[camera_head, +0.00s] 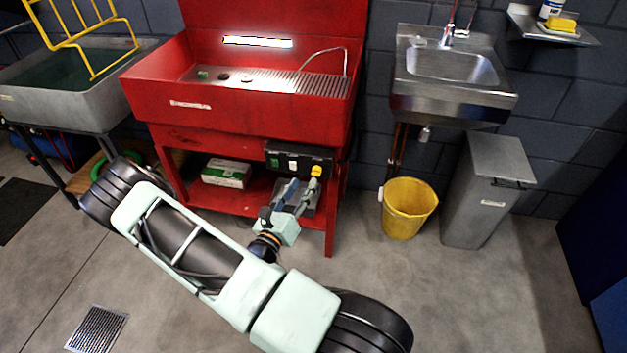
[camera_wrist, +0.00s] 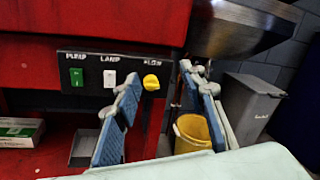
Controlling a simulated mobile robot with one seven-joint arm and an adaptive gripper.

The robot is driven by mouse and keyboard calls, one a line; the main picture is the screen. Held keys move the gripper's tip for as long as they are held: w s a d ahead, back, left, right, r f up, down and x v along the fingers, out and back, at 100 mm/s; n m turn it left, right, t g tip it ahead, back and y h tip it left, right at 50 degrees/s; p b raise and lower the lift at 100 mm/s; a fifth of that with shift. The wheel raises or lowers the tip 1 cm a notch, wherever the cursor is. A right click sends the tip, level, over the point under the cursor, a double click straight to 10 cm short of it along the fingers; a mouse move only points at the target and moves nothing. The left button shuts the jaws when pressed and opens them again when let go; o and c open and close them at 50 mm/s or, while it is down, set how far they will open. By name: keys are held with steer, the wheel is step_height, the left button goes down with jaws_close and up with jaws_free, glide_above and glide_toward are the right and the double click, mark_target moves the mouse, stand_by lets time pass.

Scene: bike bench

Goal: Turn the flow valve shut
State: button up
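The flow valve is a yellow knob (camera_head: 316,171) on the right end of a black control panel (camera_head: 290,158) on the red parts washer's front. In the wrist view the knob (camera_wrist: 151,82) sits under the label "FLOW". My gripper (camera_wrist: 165,105) is open and empty. Its blue-padded fingers stand on either side of the knob in that view, with the knob nearer the left finger. No contact shows. In the head view my gripper (camera_head: 297,193) is just below and in front of the panel. How far its tips are from the knob is hard to tell.
A green pump switch (camera_wrist: 77,77) and a white lamp switch (camera_wrist: 110,79) are left of the knob. The red washer (camera_head: 240,125) overhangs a shelf with a green-white box (camera_head: 226,173). A yellow bucket (camera_head: 408,207) and grey bin (camera_head: 487,190) stand to the right.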

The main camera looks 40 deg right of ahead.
mark_target(315, 175)
step_height(315, 175, down, 5)
steer(key=n+t+y, duration=0.2)
steer(key=n, duration=0.2)
steer(key=x, duration=0.3)
steer(key=b+x, duration=0.1)
steer(key=x, duration=0.6)
steer(key=shift+s+d+f+b, duration=0.1)
steer(key=shift+s+d+b, duration=0.1)
steer(key=shift+s+b, duration=0.15)
jaws_close()
